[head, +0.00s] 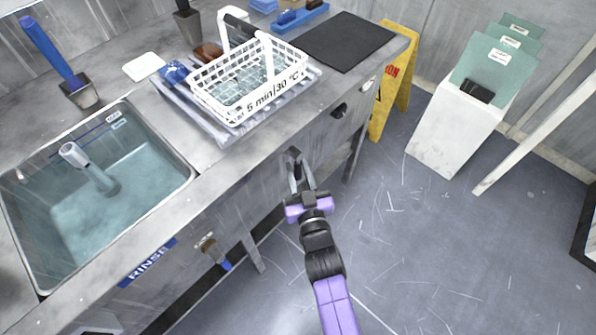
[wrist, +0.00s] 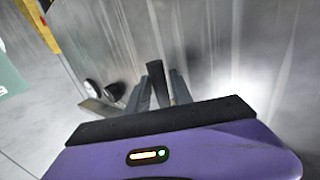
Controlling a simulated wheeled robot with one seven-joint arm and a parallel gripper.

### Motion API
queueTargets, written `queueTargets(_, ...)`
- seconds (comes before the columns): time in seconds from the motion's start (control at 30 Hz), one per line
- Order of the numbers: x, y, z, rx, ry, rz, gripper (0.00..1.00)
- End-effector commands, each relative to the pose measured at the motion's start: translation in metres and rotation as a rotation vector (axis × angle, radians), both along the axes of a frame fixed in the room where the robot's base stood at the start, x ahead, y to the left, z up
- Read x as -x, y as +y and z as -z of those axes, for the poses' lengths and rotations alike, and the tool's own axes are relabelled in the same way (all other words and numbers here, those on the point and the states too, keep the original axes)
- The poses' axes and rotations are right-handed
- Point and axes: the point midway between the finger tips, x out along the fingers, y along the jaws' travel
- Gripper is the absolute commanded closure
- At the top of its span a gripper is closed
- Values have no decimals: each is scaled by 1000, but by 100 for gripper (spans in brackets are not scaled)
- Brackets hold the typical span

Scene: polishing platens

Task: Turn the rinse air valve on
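My gripper (head: 300,173) is at the front panel of the steel bench, with its two fingers apart. A dark handle-like part (head: 294,154) sticks out of the panel at the fingertips. In the wrist view this dark part (wrist: 156,83) shows between the fingers of my gripper (wrist: 160,90); I cannot tell if they touch it. A brass-coloured fitting with a blue handle (head: 215,251) is on the panel beside the blue RINSE label (head: 148,262), handle slanting downward. No label reading air valve is legible.
A sink with water (head: 95,190) is set in the bench at left. A white basket (head: 250,80) stands on the bench top. Another dark fitting (head: 339,110) is farther right on the panel. A yellow sign (head: 392,80) stands past the bench end.

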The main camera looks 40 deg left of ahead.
Motion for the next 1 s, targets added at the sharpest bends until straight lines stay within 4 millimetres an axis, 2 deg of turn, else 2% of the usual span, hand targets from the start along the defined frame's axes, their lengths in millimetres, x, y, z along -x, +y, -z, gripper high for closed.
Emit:
queueTargets(0.27, 0, 1, 0, 1, 1, 0, 73)
queueTargets(0.4, 0, 0, 0, 1, 1, 0, 100)
queueTargets(1.0, 0, 1, 0, 1, 1, 0, 100)
